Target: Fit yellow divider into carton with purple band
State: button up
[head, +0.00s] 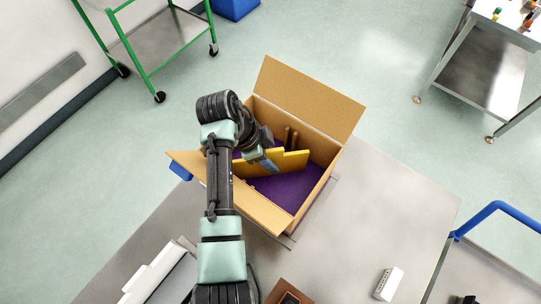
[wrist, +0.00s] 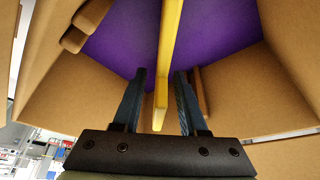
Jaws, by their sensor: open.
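The carton (head: 310,98) is open and stands on the table, with its flaps spread. Its inside floor is purple (head: 284,190), and this purple also fills the wrist view (wrist: 220,27). The yellow divider (head: 286,163) is inside the carton, running across it with a stepped top edge. In the wrist view the divider (wrist: 168,60) shows edge-on, between the two fingers. My gripper (head: 272,168) reaches into the carton at the divider. In the wrist view its fingers (wrist: 160,75) are apart on either side of the divider, with gaps visible. The divider's lower edge is hidden.
Brown posts (head: 291,138) stand inside the carton beside the divider. The grey table (head: 350,225) is clear to the right of the carton, apart from a white block (head: 388,284). A brown box (head: 288,292) sits at the front. A green-framed cart (head: 150,45) stands behind.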

jog(key=w+v, duration=0.1)
jog(key=v, duration=1.1)
jog(key=w+d+r+n+t+y, duration=0.1)
jog(key=w+d+r+n+t, duration=0.1)
jog(key=w+r+t, duration=0.4)
jog(key=w+d+r+n+t, duration=0.2)
jog(key=w+r, duration=0.1)
jog(key=r, duration=0.5)
notch_tip(320, 180, up, 16)
jog(key=w+d+n+t, duration=0.1)
jog(key=d+n+t, duration=0.1)
jog(key=n+t, duration=0.35)
jog(key=s+r+n+t+y, duration=0.1)
jog(key=s+r+n+t, duration=0.2)
jog(key=r, duration=0.9)
jog(key=s+a+r+n+t+y, duration=0.1)
jog(key=s+r+n+t+y, duration=0.1)
jog(key=s+r+t, duration=0.8)
jog(key=s+r+n, duration=0.1)
jog(key=s+r, duration=0.1)
jog(key=s, duration=0.2)
jog(key=shift+s+a+n, duration=0.2)
jog(key=shift+s+n, duration=0.15)
